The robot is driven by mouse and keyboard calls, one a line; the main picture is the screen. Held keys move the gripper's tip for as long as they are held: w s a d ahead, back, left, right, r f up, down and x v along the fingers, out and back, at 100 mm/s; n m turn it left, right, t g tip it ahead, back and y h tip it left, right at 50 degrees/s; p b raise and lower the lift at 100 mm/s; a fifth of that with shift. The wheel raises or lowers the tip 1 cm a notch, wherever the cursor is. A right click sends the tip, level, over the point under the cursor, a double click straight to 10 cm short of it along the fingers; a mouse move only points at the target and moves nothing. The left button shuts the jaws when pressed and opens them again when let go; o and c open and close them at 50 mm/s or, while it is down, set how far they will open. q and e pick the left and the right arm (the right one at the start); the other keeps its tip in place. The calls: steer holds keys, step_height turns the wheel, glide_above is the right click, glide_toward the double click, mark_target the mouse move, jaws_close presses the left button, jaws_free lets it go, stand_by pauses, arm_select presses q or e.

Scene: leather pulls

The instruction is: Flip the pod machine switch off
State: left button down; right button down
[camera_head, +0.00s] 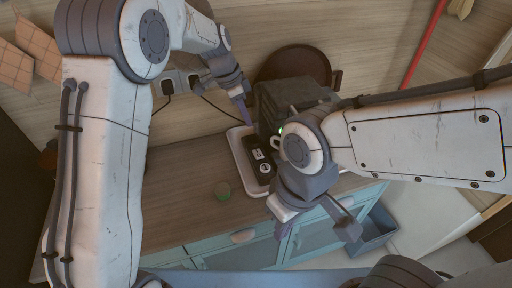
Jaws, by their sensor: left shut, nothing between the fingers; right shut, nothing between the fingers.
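The pod machine (290,98) is a dark grey boxy appliance at the back of the counter, partly hidden behind my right arm. My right gripper (284,231) is shut and empty, low in front of the counter's front edge, apart from the machine.
A white tray (237,146) holds a black panel with white markings (260,158). Wall sockets with plugs (168,86) and cables are behind. A dark round board (285,62) leans at the back. The counter's left middle is clear.

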arm_select(q)
steer(key=p, duration=0.3)
glide_toward(259, 155)
steer(key=x, duration=0.5)
steer(key=shift+w+d, duration=0.1)
steer(key=shift+d, duration=0.15)
steer(key=shift+f+p, duration=0.35)
steer(key=shift+f, duration=0.4)
